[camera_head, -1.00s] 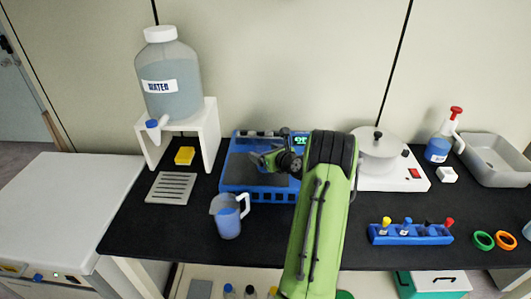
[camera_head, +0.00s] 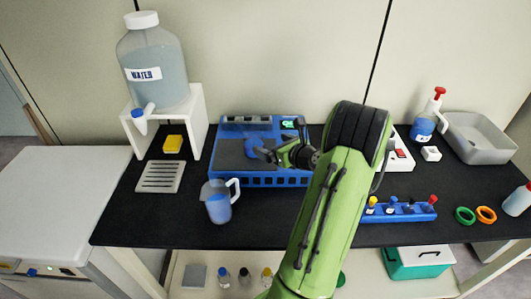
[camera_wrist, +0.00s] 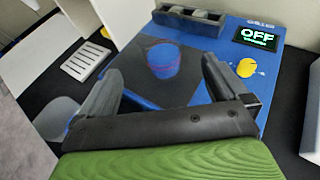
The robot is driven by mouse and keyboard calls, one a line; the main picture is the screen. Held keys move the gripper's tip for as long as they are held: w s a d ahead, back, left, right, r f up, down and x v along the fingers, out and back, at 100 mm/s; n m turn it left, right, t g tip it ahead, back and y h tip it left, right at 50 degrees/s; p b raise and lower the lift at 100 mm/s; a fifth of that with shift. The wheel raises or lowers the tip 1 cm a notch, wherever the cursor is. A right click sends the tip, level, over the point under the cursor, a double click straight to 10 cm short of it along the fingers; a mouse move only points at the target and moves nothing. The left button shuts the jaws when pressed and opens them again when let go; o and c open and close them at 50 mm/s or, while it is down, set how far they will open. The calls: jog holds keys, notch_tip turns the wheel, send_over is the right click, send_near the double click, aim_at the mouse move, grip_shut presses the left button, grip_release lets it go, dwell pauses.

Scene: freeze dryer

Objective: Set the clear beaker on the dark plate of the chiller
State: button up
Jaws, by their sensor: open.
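The chiller (camera_head: 230,176) is a blue box with a dark top plate (camera_head: 232,153); its display reads OFF in the wrist view (camera_wrist: 258,37). A small clear beaker that looks blue inside (camera_head: 258,145) stands upright on the dark plate, and it also shows in the wrist view (camera_wrist: 162,60). My gripper (camera_head: 267,154) is open over the chiller. In the wrist view its fingers (camera_wrist: 160,80) are spread wide, and the beaker is beyond the fingertips, roughly between them. I see no finger touching it. The arm hides part of the chiller's right side.
A jug of blue liquid (camera_head: 218,204) stands in front of the chiller. A water tank (camera_head: 155,65) on a white stand (camera_head: 197,125), a slotted tray (camera_head: 160,176) and a yellow sponge (camera_head: 173,144) are at left. A blue rack (camera_head: 400,212) is right of my arm.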

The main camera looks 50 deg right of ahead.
jog(key=w+a+r+n+g+y, duration=0.2)
jog(key=a+r+n+g+y, duration=0.1)
jog(key=a+n, duration=0.9)
jog(key=w+a+r+n+g+y, duration=0.2)
jog(key=a+r+n, duration=0.2)
jog(key=a+n, duration=0.75)
jog(key=s+a+r+n+g, duration=0.1)
jog(key=s+a+n, duration=0.6)
jog(key=s, duration=0.2)
jog(key=s+a+r+n+g+h, duration=0.1)
jog(key=s+a+n+g, duration=0.1)
jog(key=s+a+n, duration=0.4)
jog(key=s+n, duration=0.2)
jog(key=s, duration=0.1)
jog(key=shift+s+a+r, duration=0.15)
jog(key=shift+a+r, duration=0.1)
jog(key=shift+a, duration=0.15)
jog(key=shift+n, duration=0.25)
